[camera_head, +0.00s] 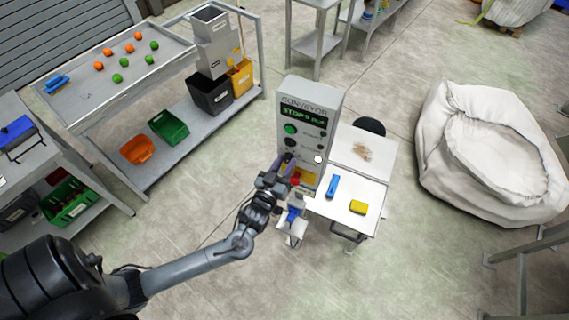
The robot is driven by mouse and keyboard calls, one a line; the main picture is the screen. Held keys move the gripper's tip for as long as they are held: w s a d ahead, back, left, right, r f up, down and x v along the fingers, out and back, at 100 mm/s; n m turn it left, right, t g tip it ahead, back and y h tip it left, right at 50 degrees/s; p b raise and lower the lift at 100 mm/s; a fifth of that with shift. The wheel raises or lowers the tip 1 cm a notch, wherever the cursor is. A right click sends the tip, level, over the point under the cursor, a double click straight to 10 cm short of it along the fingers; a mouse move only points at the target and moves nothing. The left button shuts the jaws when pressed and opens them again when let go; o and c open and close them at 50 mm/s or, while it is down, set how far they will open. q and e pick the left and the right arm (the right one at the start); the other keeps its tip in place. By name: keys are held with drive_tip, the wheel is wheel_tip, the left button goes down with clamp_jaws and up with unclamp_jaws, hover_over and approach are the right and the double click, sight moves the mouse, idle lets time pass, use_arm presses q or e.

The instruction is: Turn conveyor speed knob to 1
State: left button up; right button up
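The grey conveyor control panel (304,130) stands upright near the middle of the head view, with "CONVEYOR" lettering and a green-lit display (303,116). A green button (291,129) and a dark round control (290,142) sit below the display; a red button (294,182) shows lower down. I cannot read which control is the speed knob or its setting. My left gripper (284,168) is at the lower left of the panel's face, in front of the controls, and hides part of them. Whether its fingers are open or touch a control is too small to tell. My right gripper is not in view.
A white table (345,205) with a blue item (332,186) and a yellow item (358,207) stands right of the panel. A sorting table (95,95) with orange and green balls is at the upper left. A large white sack (490,150) lies on the right.

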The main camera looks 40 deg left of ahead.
use_arm(q)
drive_tip(key=c, duration=0.4)
drive_tip(key=shift+n, duration=0.4)
drive_tip(key=n, duration=0.2)
drive_tip(key=shift+f+n+b, duration=0.1)
drive_tip(key=shift+n+b, duration=0.2)
drive_tip(key=n, duration=0.3)
drive_tip(key=shift+a+n, duration=0.1)
drive_tip(key=shift+n, duration=0.2)
drive_tip(key=n, duration=0.5)
drive_tip(key=shift+b, duration=0.4)
drive_tip(key=shift+f+n, duration=0.1)
drive_tip(key=shift+n, duration=1.9)
